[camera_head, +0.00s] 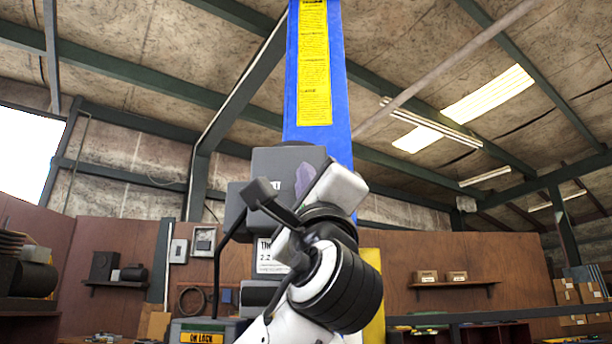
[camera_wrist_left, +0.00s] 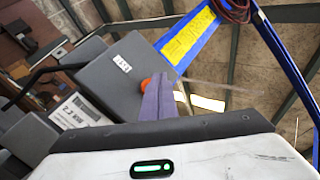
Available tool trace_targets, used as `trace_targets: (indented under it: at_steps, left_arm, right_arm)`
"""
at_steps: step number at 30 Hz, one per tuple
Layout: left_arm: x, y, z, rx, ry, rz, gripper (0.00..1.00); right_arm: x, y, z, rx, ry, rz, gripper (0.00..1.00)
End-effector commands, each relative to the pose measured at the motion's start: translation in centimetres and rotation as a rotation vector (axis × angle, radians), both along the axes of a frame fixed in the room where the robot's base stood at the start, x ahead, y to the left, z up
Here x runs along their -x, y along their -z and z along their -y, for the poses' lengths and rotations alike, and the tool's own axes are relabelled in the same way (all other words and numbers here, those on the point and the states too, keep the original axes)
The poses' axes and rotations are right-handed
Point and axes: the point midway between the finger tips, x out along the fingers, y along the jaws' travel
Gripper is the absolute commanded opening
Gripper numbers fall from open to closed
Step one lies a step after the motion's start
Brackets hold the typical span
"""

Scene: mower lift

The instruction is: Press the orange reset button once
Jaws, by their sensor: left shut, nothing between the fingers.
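The orange reset button (camera_wrist_left: 145,85) shows in the left wrist view as a small orange cap on the face of a dark grey control box (camera_wrist_left: 120,75). My left gripper (camera_wrist_left: 157,84) is shut and empty. Its purple-grey fingertips lie over part of the button, and I cannot tell whether they touch it. In the head view the control box (camera_head: 270,162) is on the blue lift column (camera_head: 316,140). My left gripper (camera_head: 304,178) is in front of the box's right part and the button is hidden there. My right gripper is not in view.
A yellow instruction sign (camera_head: 314,65) is on the column. A black bent handle (camera_head: 228,232) and a white label (camera_head: 270,254) are beside and below the box. Wall shelves with boxes (camera_head: 441,277) stand behind. Open air lies right of the column.

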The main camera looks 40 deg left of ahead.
Motion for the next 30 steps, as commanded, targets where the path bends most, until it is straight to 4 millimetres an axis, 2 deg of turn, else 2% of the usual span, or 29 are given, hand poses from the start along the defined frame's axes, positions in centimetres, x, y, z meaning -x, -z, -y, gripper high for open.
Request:
trace_targets:
  at_steps: [11,21,30]
  left_arm:
    - [0.0,0.1,0.0,0.002,-0.001,-0.002,0.00]
    - [1.5,0.2,0.9,0.003,0.001,-0.001,0.00]
    - [1.7,0.1,1.0,0.002,0.000,-0.002,0.00]
  right_arm:
    - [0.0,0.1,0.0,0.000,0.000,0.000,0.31]
    - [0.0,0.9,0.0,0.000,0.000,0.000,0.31]
    - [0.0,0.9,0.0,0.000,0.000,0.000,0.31]
